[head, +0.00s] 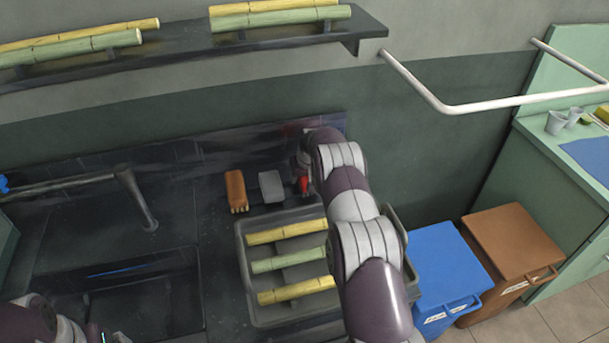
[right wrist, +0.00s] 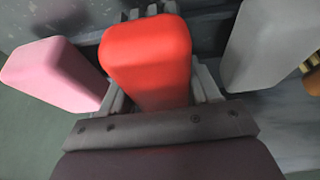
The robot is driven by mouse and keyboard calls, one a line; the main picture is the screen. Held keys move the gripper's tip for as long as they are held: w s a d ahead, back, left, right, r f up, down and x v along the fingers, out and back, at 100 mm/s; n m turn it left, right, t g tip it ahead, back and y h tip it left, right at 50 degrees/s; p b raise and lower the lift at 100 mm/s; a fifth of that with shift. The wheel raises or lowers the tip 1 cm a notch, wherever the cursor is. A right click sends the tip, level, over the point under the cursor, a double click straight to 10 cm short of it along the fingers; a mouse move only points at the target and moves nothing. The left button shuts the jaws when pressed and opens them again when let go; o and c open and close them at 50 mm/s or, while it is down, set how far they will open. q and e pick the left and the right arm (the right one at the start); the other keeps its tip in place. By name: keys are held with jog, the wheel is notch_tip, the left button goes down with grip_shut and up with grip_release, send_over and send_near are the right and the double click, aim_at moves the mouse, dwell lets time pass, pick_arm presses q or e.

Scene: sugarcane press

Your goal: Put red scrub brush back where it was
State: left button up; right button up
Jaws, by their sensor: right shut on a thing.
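The red scrub brush (right wrist: 148,62) is between the fingers of my right gripper (right wrist: 155,95), which is shut on it. In the head view only a small part of the red brush (head: 304,185) shows beside my right gripper (head: 303,172), at the back of the counter. A grey brush (head: 272,187) and a brown brush (head: 236,191) stand to its left. In the right wrist view a pink brush (right wrist: 55,75) is left of the red one; it is hidden in the head view. My left gripper (head: 95,335) is barely in view at the bottom left, its fingers unclear.
A grey tray (head: 247,270) with yellow and green cane pieces lies in front of the brushes. A sink (head: 120,300) and tap (head: 135,197) are to the left. Blue (head: 440,262) and brown (head: 512,240) bins stand at the right. A cane shelf (head: 180,50) hangs above.

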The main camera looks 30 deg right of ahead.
jog(key=shift+f, duration=0.2)
jog(key=o, duration=1.1)
jog(key=shift+r, duration=0.1)
